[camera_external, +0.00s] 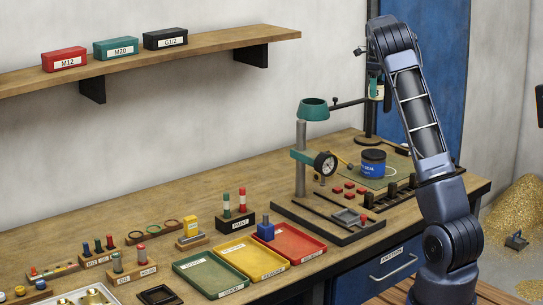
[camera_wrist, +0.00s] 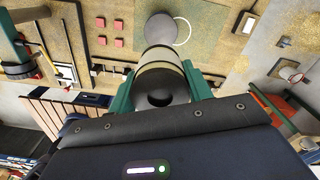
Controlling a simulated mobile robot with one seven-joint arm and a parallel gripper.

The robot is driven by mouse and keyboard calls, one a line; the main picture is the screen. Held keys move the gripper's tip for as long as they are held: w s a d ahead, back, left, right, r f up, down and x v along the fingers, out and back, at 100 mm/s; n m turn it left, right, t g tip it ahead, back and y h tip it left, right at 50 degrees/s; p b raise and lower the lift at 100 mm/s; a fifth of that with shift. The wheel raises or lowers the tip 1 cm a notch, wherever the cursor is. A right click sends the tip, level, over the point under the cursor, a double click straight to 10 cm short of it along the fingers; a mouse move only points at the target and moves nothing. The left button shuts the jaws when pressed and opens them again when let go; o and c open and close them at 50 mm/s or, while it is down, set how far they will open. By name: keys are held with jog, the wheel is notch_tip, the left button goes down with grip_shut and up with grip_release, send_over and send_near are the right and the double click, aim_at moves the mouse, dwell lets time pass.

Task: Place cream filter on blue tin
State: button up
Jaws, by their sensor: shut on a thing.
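My gripper (camera_external: 377,88) is above the tin and shut on the cream filter (camera_external: 376,91), clear of the tin by a wide gap. In the wrist view the teal fingers of my gripper (camera_wrist: 160,90) press the sides of the filter (camera_wrist: 160,70), a cream-banded cylinder with a dark round end. Beyond it the tin's dark round top (camera_wrist: 163,28) shows, partly hidden by the filter.
Red blocks (camera_external: 349,187) lie left of the tin. A dial gauge stand (camera_external: 300,160) with a teal ring rises to the left. A dark post (camera_external: 371,60) stands behind my gripper. Black slotted rails (camera_external: 392,195) lie in front. A pale ring (camera_wrist: 183,31) lies beside the tin.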

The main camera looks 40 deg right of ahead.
jog(key=shift+s+d+f, duration=0.1)
jog(key=shift+d+f, duration=0.05)
jog(key=shift+f, duration=0.2)
notch_tip(320, 180, down, 19)
jog(key=shift+f, duration=0.1)
dwell(0.3)
jog(key=shift+f, duration=0.15)
jog(key=o, duration=1)
